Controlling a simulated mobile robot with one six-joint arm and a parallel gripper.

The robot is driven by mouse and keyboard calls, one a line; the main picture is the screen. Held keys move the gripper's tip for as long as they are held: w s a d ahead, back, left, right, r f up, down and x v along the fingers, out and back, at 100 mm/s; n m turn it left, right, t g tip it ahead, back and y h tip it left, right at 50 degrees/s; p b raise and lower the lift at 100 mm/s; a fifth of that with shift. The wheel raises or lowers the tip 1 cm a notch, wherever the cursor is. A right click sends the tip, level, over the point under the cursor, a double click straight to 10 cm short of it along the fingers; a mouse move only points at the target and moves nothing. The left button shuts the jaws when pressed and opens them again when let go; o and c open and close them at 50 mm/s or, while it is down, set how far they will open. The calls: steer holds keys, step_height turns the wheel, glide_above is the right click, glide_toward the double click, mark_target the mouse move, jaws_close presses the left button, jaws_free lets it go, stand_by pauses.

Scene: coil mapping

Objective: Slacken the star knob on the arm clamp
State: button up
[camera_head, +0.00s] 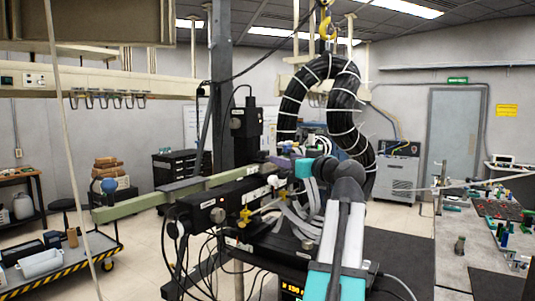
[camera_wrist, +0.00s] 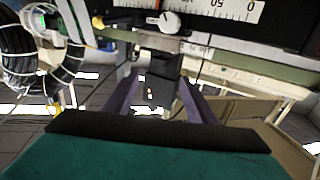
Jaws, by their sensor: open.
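My gripper (camera_wrist: 158,78) shows in the wrist view as two purple fingers spread apart with nothing held between them. In the head view my gripper (camera_head: 284,162) is beside the dark instrument carriage on the green beam (camera_head: 155,195). A white knob (camera_wrist: 170,21) sits beyond the fingertips, near the top of the wrist view beside a white scale. A white knob (camera_head: 273,181) also shows on the carriage in the head view, just below the gripper. I cannot tell for certain that it is the clamp's star knob. The fingers appear apart from it.
Yellow knobs (camera_head: 246,214) and loose cables crowd the carriage. A thick black cable loop (camera_head: 290,105) hangs behind my arm from a yellow hook (camera_head: 326,27). A cluttered bench (camera_head: 460,245) stands at right, a trolley (camera_head: 85,265) at lower left.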

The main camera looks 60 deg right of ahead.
mark_target(268, 154)
steer(key=p+x, duration=0.4)
steer(key=x, duration=0.6)
steer(key=shift+w+d+r, duration=0.1)
steer(key=shift+w+d, duration=0.1)
steer(key=shift+w, duration=0.05)
steer(key=shift+w+d+p, duration=0.25)
steer(key=shift+w+p, duration=0.05)
steer(key=shift+w, duration=0.4)
steer(key=c, duration=1)
steer(key=shift+c, duration=0.2)
steer(key=shift+d+f+n+y+b, duration=0.2)
steer(key=shift+f+n+y+b, duration=0.15)
steer(key=shift+b, duration=0.75)
steer(key=n+y+b, duration=0.1)
steer(key=y+b, duration=0.1)
steer(key=b, duration=0.1)
steer(key=n+t+y+b, duration=0.1)
steer(key=y+b, duration=0.1)
steer(key=b, duration=0.1)
steer(key=n+y+b, duration=0.2)
steer(key=b, duration=0.1)
steer(key=shift+s+d+r+t, duration=0.1)
steer(key=shift+d+r+t, duration=0.05)
steer(key=shift+d+t, duration=0.25)
steer(key=shift+a+y, duration=0.15)
steer(key=shift+y, duration=0.1)
